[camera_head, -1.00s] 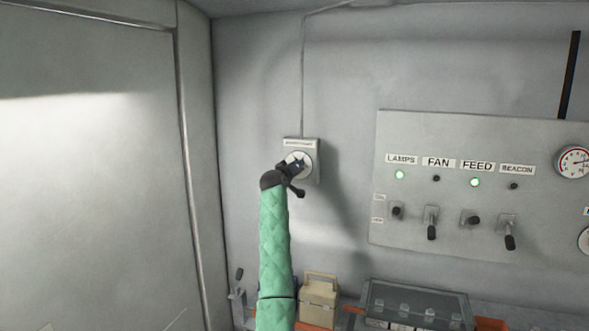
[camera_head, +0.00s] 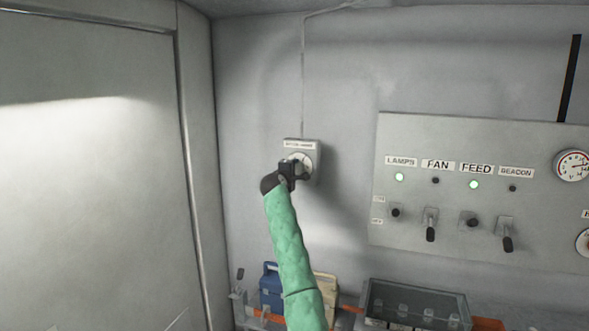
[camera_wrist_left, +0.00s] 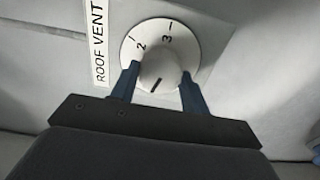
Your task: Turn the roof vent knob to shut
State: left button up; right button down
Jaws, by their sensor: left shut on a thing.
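The roof vent knob (camera_wrist_left: 160,70) is a round white knob on a white dial with tick marks and the numbers 2 and 3. A label (camera_wrist_left: 99,42) beside it reads ROOF VENT. My left gripper (camera_wrist_left: 160,84) has a blue-grey finger on each side of the knob and is shut on it. A short dark line shows on the knob's face, toward my gripper. In the head view the grey vent box (camera_head: 315,148) is on the back wall, and my left gripper (camera_head: 295,170) covers much of its dial. My right gripper is out of view.
A switch panel (camera_head: 450,135) labelled LAMPS, FAN, FEED and BEACON is on the wall to the right; green lights are lit at LAMPS and FEED. Bare wall surrounds the vent box.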

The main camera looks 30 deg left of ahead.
pick_arm(q)
jog(key=shift+n+p, duration=0.4)
jog(key=shift+n, duration=1)
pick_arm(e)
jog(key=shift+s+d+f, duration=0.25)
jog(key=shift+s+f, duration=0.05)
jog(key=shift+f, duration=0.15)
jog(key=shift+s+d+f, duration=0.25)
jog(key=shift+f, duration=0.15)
pick_arm(q)
jog(key=shift+f, duration=0.1)
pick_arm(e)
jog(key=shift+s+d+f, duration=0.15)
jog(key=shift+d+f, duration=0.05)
pick_arm(q)
jog(key=o, duration=1)
jog(key=shift+a, duration=0.1)
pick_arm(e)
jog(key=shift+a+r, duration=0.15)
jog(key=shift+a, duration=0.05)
pick_arm(q)
jog(key=shift+s, duration=0.1)
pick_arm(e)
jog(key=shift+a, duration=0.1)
